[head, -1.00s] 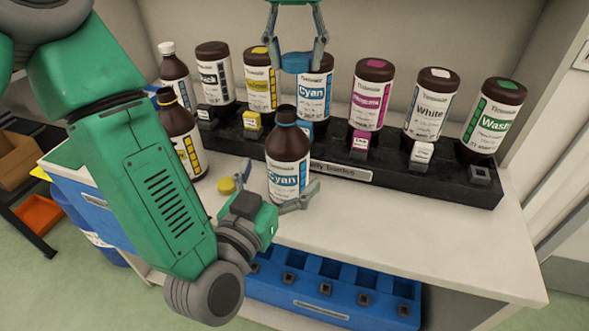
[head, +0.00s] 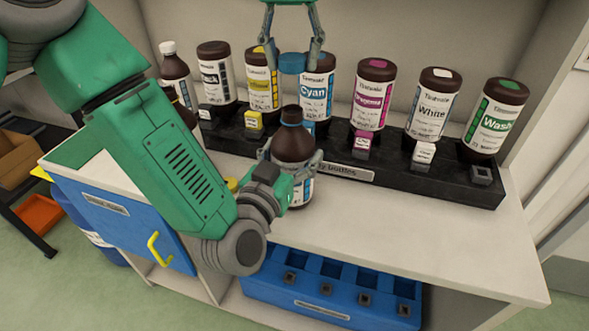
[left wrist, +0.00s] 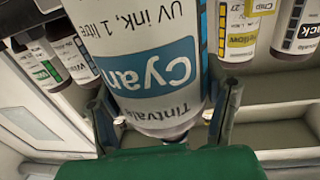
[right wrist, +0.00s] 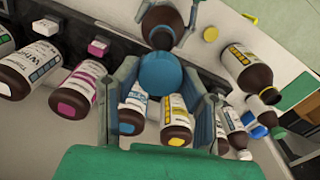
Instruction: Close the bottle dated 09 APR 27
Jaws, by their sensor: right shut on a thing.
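A brown Cyan bottle (head: 293,150) stands upright on the counter with a blue neck ring and an uncapped top. Its upside-down label fills much of the left wrist view (left wrist: 155,70); no date is readable. My left gripper (head: 292,160) has its fingers on either side of this bottle, seemingly open around it. My right gripper (head: 293,64) is shut on a blue cap (right wrist: 160,75), held above and behind the Cyan bottle, in front of another Cyan bottle in the rack. A yellow cap (head: 231,184) lies on the counter, partly behind my left arm.
A black rack (head: 400,170) behind holds several upended ink bottles, with small coloured blocks before them. A white-capped bottle (head: 174,67) stands at the left. A yellow-labelled bottle (right wrist: 246,68) is mostly hidden by my arm in the head view. The counter's right front (head: 430,225) is clear.

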